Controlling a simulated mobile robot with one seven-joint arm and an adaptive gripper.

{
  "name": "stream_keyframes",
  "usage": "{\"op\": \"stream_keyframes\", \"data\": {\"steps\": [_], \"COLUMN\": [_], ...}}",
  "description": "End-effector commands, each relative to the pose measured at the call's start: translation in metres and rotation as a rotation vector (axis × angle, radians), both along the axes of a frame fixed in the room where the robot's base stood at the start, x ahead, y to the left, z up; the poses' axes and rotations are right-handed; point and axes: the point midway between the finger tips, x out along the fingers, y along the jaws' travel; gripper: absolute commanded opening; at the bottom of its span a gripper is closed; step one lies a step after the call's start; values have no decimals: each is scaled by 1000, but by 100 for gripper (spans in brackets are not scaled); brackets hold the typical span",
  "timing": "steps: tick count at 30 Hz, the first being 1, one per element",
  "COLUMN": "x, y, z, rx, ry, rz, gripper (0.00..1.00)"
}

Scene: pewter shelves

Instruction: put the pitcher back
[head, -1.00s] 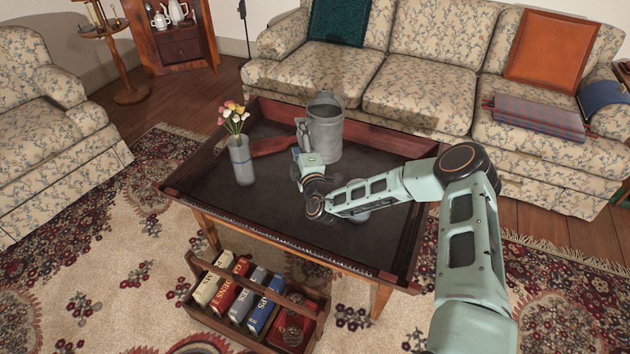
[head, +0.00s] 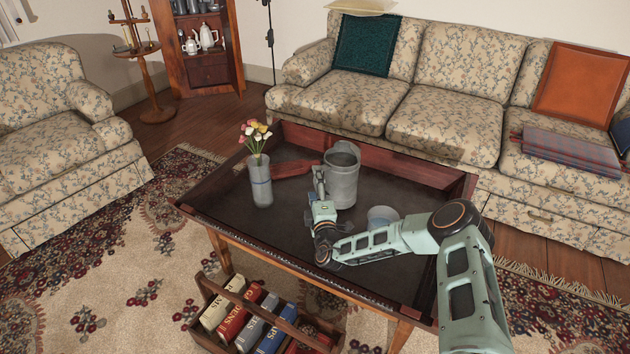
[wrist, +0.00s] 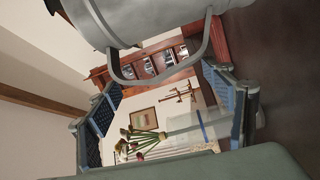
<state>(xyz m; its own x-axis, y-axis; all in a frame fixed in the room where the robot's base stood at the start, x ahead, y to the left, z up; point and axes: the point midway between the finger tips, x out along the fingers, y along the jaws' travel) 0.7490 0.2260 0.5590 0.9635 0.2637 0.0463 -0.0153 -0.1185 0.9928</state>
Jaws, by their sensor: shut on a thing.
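The pitcher (head: 342,178) is a tall grey metal vessel at the middle of the coffee table (head: 230,225). It looks upright; I cannot tell whether its base touches the tabletop. My gripper (head: 319,188) is at its near left side and is shut on its handle. In the wrist view the pitcher's grey body (wrist: 130,18) fills the top, and its handle loop (wrist: 203,55) runs down between the two fingers of my gripper (wrist: 165,108). A wooden cabinet (head: 241,65) at the back left holds pewter and pale vessels on its shelves.
A grey vase (head: 261,185) with tulips stands left of the pitcher. A small translucent bowl (head: 383,217) is to its right. A floral sofa (head: 440,115) stands behind the table, an armchair (head: 60,130) at left. A book caddy (head: 210,290) sits in front on the rug.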

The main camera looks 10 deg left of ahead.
Motion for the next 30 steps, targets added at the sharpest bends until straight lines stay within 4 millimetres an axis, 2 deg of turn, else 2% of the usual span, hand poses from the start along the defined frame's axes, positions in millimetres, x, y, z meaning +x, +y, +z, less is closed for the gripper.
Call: {"op": "stream_keyframes", "data": {"steps": [3, 14, 15, 20, 30], "x": [2, 2, 0, 0, -1], "y": [0, 0, 0, 0, 0], "z": [-11, -13, -18, -18, -14], "rx": [-2, -1, 0, 0, 0], "ry": [-13, -11, -1, -1, 0], "rz": [-2, -2, -1, 0, 0], "gripper": [17, 17, 76, 92, 92]}}
